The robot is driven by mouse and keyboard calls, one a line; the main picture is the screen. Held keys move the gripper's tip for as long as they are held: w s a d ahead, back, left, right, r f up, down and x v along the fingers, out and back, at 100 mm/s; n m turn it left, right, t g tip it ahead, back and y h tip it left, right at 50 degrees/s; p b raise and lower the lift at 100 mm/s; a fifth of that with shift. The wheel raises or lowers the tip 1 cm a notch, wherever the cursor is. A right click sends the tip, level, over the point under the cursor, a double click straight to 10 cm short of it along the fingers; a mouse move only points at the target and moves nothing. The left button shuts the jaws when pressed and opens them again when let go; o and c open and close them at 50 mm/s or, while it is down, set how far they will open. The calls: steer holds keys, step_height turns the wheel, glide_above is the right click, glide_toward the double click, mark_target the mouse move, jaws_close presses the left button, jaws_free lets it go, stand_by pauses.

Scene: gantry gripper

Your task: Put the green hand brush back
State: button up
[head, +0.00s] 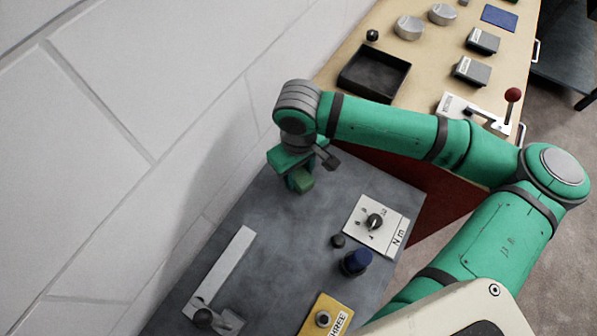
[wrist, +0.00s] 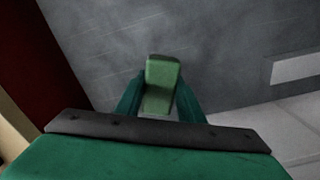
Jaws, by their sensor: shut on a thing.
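The green hand brush (head: 306,182) is at the far end of the grey table, below my wrist in the head view. In the wrist view its light green block (wrist: 163,75) stands out between the two dark green fingers. My gripper (head: 297,181) is shut on it, and its fingers also show in the wrist view (wrist: 160,100). The rest of the brush is hidden by the fingers and wrist. I cannot tell whether the brush touches the grey table top (head: 270,225) or hangs just above it.
On the grey table are a dial panel (head: 368,225), a dark blue knob (head: 355,262), a small black knob (head: 338,241), a yellow panel (head: 325,315) and a white lever plate (head: 225,268). A wooden bench with a black tray (head: 374,73) stands beyond. A white wall runs along the left.

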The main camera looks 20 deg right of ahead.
mark_target(299, 172)
steer(key=o, duration=1.2)
step_height(299, 172, up, 12)
steer(key=shift+r, duration=0.15)
step_height(299, 172, down, 12)
steer(key=shift+f, duration=0.15)
steer(key=shift+r, duration=0.7)
steer(key=shift+f, duration=0.1)
